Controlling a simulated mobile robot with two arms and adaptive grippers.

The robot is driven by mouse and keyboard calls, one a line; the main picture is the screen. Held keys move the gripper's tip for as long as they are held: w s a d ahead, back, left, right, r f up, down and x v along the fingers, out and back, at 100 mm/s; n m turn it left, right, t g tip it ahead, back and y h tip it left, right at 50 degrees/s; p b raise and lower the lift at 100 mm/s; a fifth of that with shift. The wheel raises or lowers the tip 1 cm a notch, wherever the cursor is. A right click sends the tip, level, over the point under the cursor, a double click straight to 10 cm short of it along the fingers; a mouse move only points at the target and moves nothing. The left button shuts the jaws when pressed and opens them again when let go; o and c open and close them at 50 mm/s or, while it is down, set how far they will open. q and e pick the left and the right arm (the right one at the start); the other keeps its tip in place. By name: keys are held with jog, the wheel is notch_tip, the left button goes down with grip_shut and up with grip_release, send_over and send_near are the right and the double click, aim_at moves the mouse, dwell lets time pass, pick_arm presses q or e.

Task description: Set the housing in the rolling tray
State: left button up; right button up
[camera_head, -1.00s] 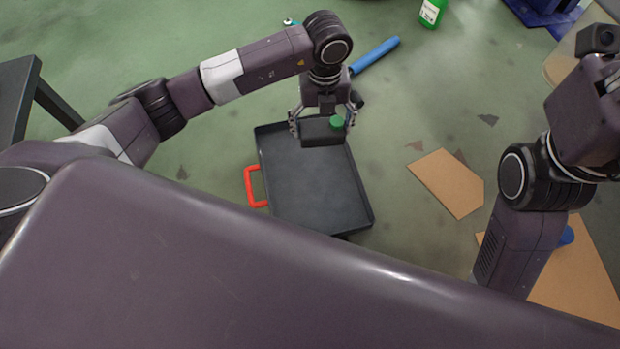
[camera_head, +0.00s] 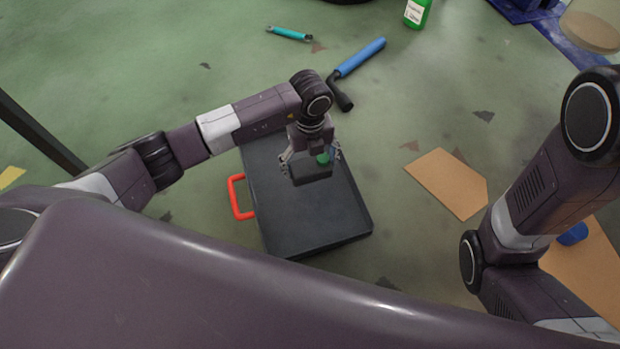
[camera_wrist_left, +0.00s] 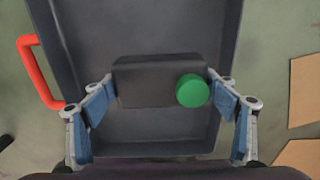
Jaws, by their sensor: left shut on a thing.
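The housing (camera_head: 311,174) is a dark box with a green round cap on top. It also shows in the left wrist view (camera_wrist_left: 146,82), with the green cap at its right end. My left gripper (camera_head: 311,163) is shut on the housing, one finger at each end. The rolling tray (camera_head: 330,218) is dark grey and shallow, with a red handle on its left side. The housing is over the tray's floor, inside its outline. I cannot tell whether its underside touches the tray floor. My right gripper is out of view; only my right arm shows at the right.
A blue-handled tool (camera_head: 361,58) and a teal tool (camera_head: 289,34) lie on the floor beyond the tray. A green bottle (camera_head: 417,13) stands at the back. Flat cardboard (camera_head: 448,183) lies right of the tray. A blue object (camera_head: 572,234) sits on cardboard further right.

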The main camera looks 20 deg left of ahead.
aim_at(310, 175)
pick_arm(q)
jog(key=shift+f, duration=0.5)
notch_tip(310, 175, down, 4)
jog(key=b, duration=0.3)
jog(key=shift+r, duration=0.15)
jog(key=o, duration=1.7)
jog(key=shift+f, duration=0.2)
